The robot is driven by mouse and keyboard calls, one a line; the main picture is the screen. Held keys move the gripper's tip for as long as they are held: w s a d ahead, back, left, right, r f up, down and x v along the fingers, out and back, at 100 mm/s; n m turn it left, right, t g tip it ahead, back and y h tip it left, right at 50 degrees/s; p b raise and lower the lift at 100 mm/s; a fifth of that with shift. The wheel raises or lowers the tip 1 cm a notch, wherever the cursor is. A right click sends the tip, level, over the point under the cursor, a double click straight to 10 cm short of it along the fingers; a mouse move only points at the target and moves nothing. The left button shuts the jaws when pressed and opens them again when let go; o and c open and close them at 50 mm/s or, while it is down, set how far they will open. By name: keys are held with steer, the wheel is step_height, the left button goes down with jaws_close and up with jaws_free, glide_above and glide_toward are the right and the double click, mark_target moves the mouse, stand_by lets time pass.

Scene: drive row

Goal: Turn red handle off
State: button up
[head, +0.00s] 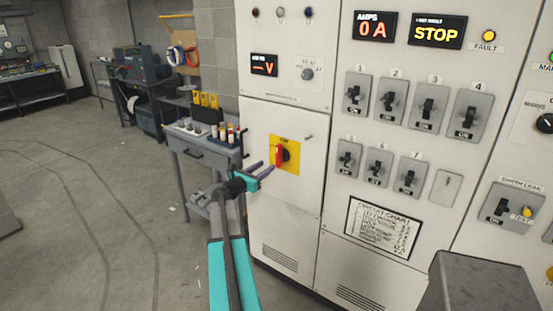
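The red handle (279,156) sits on a yellow plate (291,165) with a black round hub, on the white cabinet door. The handle stands roughly upright, leaning a little. My gripper (259,168) is at the left of the yellow plate, just below and left of the handle.
A grey workbench (203,145) with tools stands left of the cabinet. A grey box (480,285) is at the lower right. Floor at left is open.

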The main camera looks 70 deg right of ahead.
mark_target(277, 158)
steer(key=shift+p+x, duration=1.1)
steer(key=shift+x, duration=3.3)
jaws_close()
steer(key=shift+s+r, duration=0.1)
steer(key=shift+r, duration=0.05)
